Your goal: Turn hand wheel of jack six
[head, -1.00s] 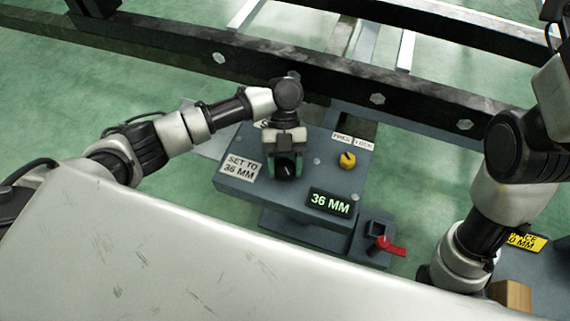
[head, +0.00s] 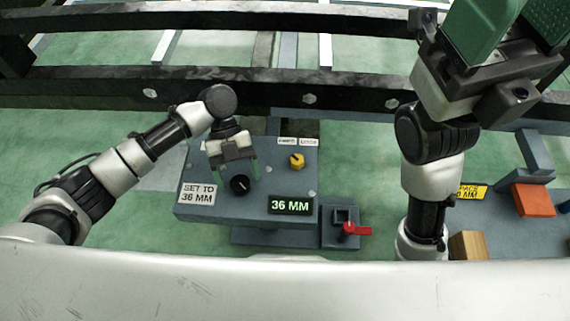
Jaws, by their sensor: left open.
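A grey jack unit (head: 225,208) stands below the frame rail. It has a black round hand wheel (head: 240,185) on its top, a "SET TO 36 MM" label (head: 198,193) and a display (head: 290,205) reading 36 MM. My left gripper (head: 236,172) is open just above the hand wheel, its green-tipped fingers apart on either side in the picture. The wheel shows clear between them; no grip is seen. My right gripper (head: 485,65) is raised close to the camera at the top right, cut by the edge; its jaw state is unclear.
A yellow knob (head: 297,160) sits by a FREE/LOCK label on the unit. A red lever (head: 355,230) is at its front right. A wooden block (head: 468,245) and an orange block (head: 533,200) are at the right. A dark rail (head: 200,90) runs behind.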

